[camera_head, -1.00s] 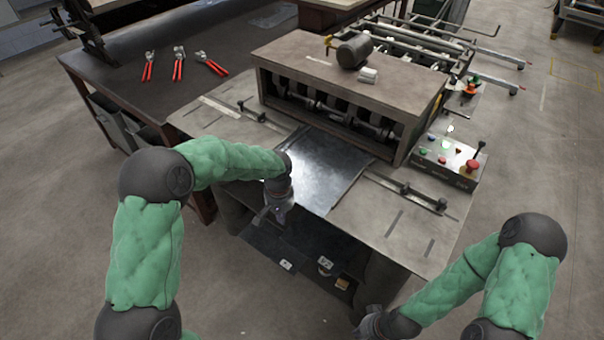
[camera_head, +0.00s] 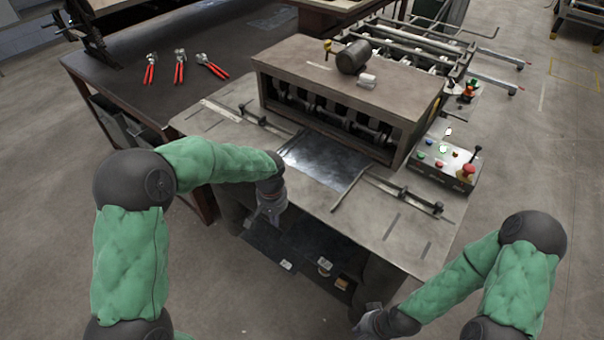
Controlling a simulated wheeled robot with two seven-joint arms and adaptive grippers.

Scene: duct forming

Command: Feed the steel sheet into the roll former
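The steel sheet (camera_head: 320,163) is a shiny grey plate lying flat on the feed table, between two guide bars. Its far edge is hidden under the front of the roll former (camera_head: 345,90), a brown-topped housing with dark rollers in its open front. My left gripper (camera_head: 267,213) points down in front of the table's near edge, and looks apart from the sheet. Its fingers are too small to tell open from shut. My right gripper (camera_head: 368,324) is low at the bottom, right of centre, away from the sheet; its fingers are unclear.
A control box (camera_head: 445,163) with coloured buttons stands right of the rollers. Red-handled snips (camera_head: 179,68) lie on the dark bench (camera_head: 110,60) at left. Dark shelves sit below the feed table (camera_head: 385,225).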

